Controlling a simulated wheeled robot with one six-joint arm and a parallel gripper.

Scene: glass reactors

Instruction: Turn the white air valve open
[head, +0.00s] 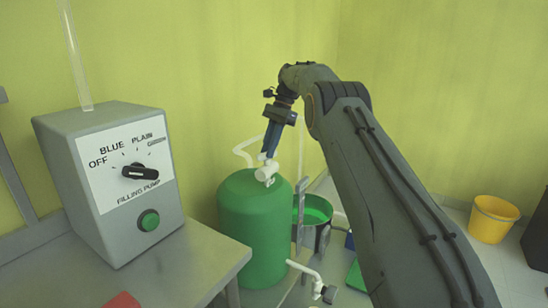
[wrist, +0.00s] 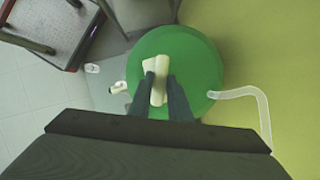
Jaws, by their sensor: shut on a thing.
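The white air valve (head: 264,171) sits on top of the green tank (head: 254,232). In the wrist view the valve (wrist: 160,80) is a pale, slightly tilted bar over the round top of the green tank (wrist: 195,60). My gripper (head: 267,155) points down at the valve from above. In the wrist view my gripper (wrist: 159,92) has one finger on each side of the valve and is shut on it. The finger tips cover part of the valve's sides.
A grey filling pump box (head: 110,180) with a black knob and a green button stands on the metal table (head: 180,265) at left. A white pipe (wrist: 245,95) curves beside the tank. A green pot (head: 315,215) stands behind right. A yellow bucket (head: 492,218) is on the floor at far right.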

